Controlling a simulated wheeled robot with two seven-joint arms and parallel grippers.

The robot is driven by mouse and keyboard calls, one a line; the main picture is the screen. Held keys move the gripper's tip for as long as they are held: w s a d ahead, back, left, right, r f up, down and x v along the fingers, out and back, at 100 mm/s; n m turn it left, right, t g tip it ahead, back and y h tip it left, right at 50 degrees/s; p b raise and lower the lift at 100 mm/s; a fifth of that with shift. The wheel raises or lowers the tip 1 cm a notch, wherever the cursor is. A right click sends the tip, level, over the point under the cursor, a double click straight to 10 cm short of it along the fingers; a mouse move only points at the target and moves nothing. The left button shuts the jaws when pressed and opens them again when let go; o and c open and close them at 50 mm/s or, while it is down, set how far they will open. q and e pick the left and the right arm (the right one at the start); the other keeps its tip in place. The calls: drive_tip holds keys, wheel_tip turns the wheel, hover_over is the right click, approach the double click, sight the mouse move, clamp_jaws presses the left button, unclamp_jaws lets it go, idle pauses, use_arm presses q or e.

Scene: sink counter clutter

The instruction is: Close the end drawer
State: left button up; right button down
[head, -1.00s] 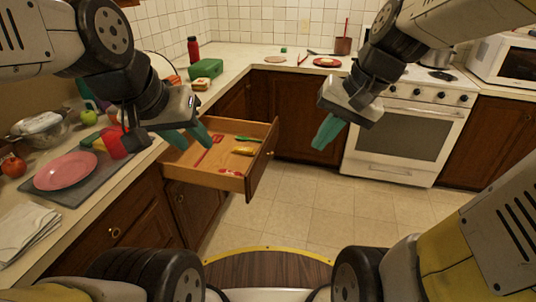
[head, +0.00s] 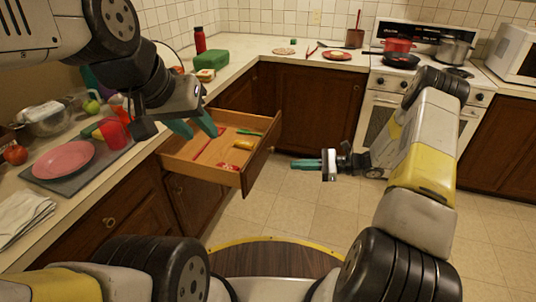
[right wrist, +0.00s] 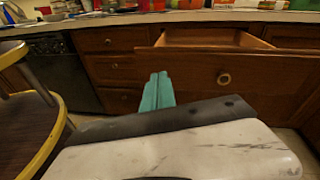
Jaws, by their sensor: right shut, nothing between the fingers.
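The wooden drawer (head: 175,152) stands pulled out from the left counter, with its dark front panel (head: 262,158) facing right. Red, green and yellow items lie inside it. The panel and its round knob also show in the right wrist view (right wrist: 265,72). My right gripper (head: 305,163) is shut and empty, to the right of the panel and apart from it, its teal fingers pointing left. In the right wrist view the fingers (right wrist: 157,92) point toward the drawer front. My left gripper (head: 194,126) is above the drawer's counter-side end, its teal fingers spread open and empty.
The left counter holds a pink plate (head: 64,160) on a grey board, a red cup (head: 114,134) and a green box (head: 211,60). A white stove (head: 385,103) stands at the back right. The tiled floor (head: 290,205) right of the drawer is clear.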

wheel_tip(320, 180, down, 6)
drive_tip(key=w+d+f+m+t, duration=0.1)
drive_tip(key=w+m+t, duration=0.1)
drive_tip(key=m+t, duration=0.1)
drive_tip(key=y, duration=0.1)
approach(257, 166)
drive_tip(key=shift+m, duration=0.4)
drive_tip(key=x, duration=0.6)
drive_tip(key=shift+w+a+f, duration=0.3)
drive_tip(key=shift+w, duration=0.05)
drive_tip(key=shift+a, duration=0.1)
